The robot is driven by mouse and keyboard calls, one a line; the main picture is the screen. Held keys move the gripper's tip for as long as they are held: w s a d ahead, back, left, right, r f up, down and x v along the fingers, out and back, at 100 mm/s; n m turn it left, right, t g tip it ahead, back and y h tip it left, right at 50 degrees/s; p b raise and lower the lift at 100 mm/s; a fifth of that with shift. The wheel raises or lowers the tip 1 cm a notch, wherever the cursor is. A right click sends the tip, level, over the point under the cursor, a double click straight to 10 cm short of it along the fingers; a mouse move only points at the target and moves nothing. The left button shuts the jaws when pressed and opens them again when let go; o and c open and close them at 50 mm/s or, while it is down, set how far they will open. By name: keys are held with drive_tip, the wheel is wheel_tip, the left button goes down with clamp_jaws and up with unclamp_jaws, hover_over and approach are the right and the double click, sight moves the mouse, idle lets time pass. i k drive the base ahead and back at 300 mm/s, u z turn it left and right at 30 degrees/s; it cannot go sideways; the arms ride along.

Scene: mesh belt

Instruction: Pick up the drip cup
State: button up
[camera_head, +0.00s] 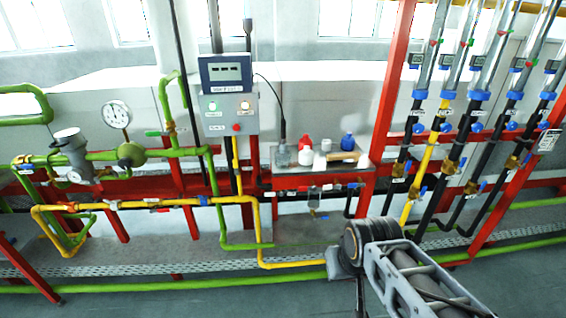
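A small white cup-like item (326,145) stands on the shelf among bottles. My arm reaches in from the lower right, and its joint is in front of the pipes, well short of the shelf. My gripper's fingers do not show clearly; only a thin dark part hangs below the joint at the bottom edge.
The shelf (268,181) also holds a clear bottle (282,156), a red-and-white bottle (305,153), a blue bottle (347,142) and a tan item (345,157). A control box (230,114) stands left. A yellow pipe (300,265) runs low in front; valved pipes stand right.

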sight(283, 161)
drive_tip(key=u, duration=0.3)
drive_tip(key=k, duration=0.2)
drive_tip(key=z, duration=0.4)
drive_tip(key=i, duration=0.8)
drive_tip(key=u, duration=1.15)
drive_tip(key=i, duration=0.65)
drive_tip(key=u, duration=0.75)
